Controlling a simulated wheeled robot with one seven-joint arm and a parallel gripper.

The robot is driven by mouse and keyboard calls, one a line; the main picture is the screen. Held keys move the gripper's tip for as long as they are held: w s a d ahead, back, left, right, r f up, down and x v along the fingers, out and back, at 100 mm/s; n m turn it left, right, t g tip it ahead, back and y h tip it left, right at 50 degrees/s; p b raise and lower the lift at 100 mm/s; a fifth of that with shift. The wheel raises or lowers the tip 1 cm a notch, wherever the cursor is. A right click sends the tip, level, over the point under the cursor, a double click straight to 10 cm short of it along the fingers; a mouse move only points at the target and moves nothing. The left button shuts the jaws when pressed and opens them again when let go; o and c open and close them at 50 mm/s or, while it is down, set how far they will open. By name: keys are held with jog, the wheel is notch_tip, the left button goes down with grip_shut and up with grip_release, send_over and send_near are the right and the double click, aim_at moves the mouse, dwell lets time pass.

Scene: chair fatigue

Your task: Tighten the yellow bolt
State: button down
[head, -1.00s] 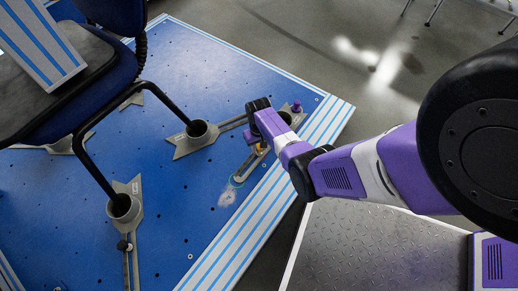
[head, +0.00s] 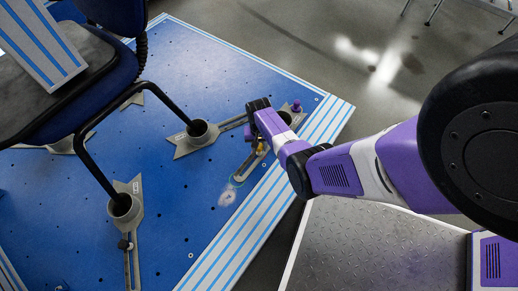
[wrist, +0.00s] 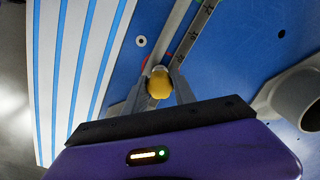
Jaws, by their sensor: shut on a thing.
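The yellow bolt (wrist: 159,85) shows in the wrist view as a rounded yellow head between my gripper's two grey fingers. My gripper (wrist: 157,90) is shut on it. A bit of red shows just behind the bolt head. The bolt sits by a slotted metal bar (wrist: 200,35) on the blue platform. In the head view a small yellow spot of the bolt (head: 260,147) shows beneath my gripper (head: 256,153), and my wrist hides much of that area. I cannot tell how far the bolt is screwed in.
The blue platform (head: 210,85) has many holes and a striped edge. A chair (head: 85,60) stands on it, its legs in grey cup brackets (head: 198,130). A purple knob (head: 297,106) stands right of my gripper. Metal tread plate (head: 390,250) lies in front.

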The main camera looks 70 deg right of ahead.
jog(key=m, duration=0.3)
jog(key=shift+m, duration=0.4)
jog(key=c, duration=1)
grip_release()
jog(key=shift+c, duration=0.2)
jog(key=n, duration=0.3)
jog(key=shift+n+p, duration=0.3)
jog(key=shift+n, duration=0.1)
jog(key=n, duration=0.4)
